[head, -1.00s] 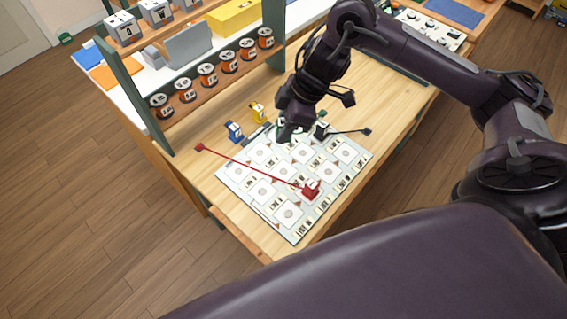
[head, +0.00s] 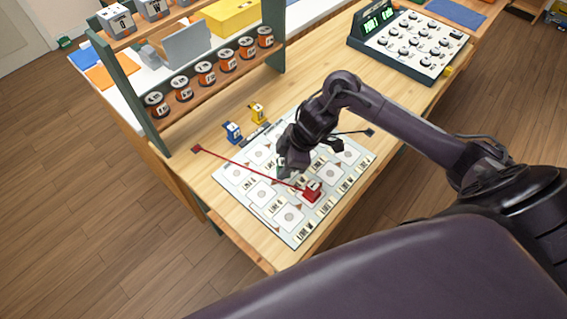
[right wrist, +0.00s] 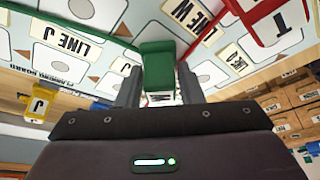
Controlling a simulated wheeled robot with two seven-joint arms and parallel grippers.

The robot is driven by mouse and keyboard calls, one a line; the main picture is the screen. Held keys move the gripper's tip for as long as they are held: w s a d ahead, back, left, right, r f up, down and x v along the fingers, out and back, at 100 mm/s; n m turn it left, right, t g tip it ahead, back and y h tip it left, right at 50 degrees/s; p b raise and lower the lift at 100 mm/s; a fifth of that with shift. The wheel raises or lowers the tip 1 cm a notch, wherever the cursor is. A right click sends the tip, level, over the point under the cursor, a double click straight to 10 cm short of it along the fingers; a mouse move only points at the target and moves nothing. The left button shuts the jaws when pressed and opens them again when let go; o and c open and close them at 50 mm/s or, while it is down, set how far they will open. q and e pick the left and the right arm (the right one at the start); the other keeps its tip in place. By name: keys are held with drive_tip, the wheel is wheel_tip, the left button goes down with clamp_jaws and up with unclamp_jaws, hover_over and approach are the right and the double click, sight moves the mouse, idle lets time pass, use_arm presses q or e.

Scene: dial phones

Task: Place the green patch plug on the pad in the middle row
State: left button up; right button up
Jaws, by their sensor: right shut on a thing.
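The green patch plug (right wrist: 158,62) is between the fingers of my right gripper (right wrist: 159,86) in the right wrist view, with a green cord (right wrist: 75,31) running off left. In the head view my right gripper (head: 292,168) is low over the middle of the white board (head: 236,185), and the plug is mostly hidden by it. The board has rows of square pads with round marks and line labels. I cannot tell whether the plug touches a pad. My left gripper is not in view.
A red plug (head: 312,191) stands on a near-right pad, its taut red cord crossing the board to a red end (head: 196,149). Blue (head: 233,131) and yellow (head: 257,112) plugs stand behind the board. A black cord end (head: 370,132) lies right. A dial panel (head: 412,45) stands farther back.

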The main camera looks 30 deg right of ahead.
drive_tip(key=o, duration=1)
drive_tip(key=shift+f, duration=0.1)
drive_tip(key=shift+c, duration=0.2)
drive_tip(key=shift+r, duration=0.25)
drive_tip(key=v, duration=1.1)
drive_tip(key=shift+d+r+p, duration=0.2)
drive_tip(key=shift+r+p, duration=0.15)
drive_tip(key=shift+p, duration=0.1)
drive_tip(key=shift+s, duration=0.1)
